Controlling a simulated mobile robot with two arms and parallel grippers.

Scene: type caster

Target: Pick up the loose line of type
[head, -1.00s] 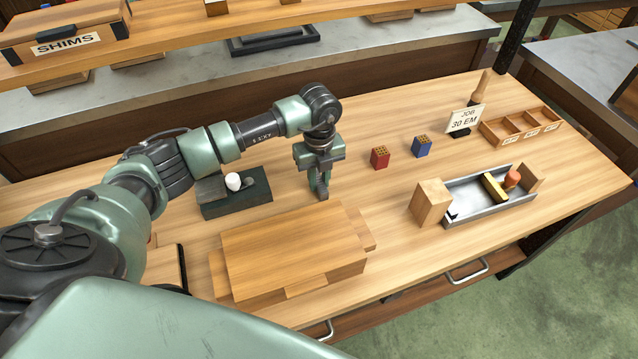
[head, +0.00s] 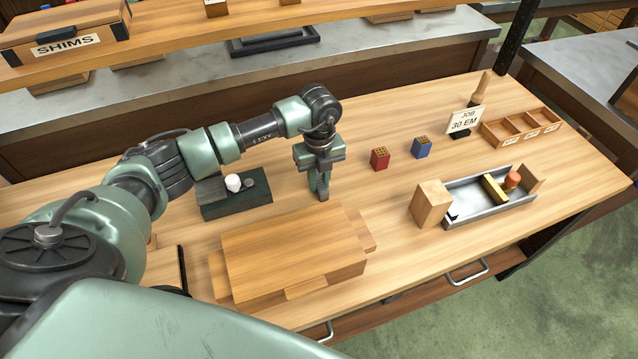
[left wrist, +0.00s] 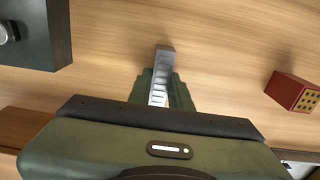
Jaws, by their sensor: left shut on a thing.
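The loose line of type (left wrist: 163,68) is a narrow silver-grey bar with notches along it. In the left wrist view it sticks out from between the green fingers of my left gripper (left wrist: 162,95). My left gripper is shut on it, low at the table top, between the dark green block and the red block. In the head view the left gripper (head: 322,190) points straight down and its fingers mostly hide the line. I cannot tell whether the line touches the table. My right gripper is not in view.
A stepped wooden block (head: 290,250) stands just in front of the gripper. A dark green block (head: 235,205) is to its left. Red (head: 380,158) and blue (head: 422,147) blocks are to its right. Farther right are a metal tray (head: 480,204) and a compartment box (head: 520,127).

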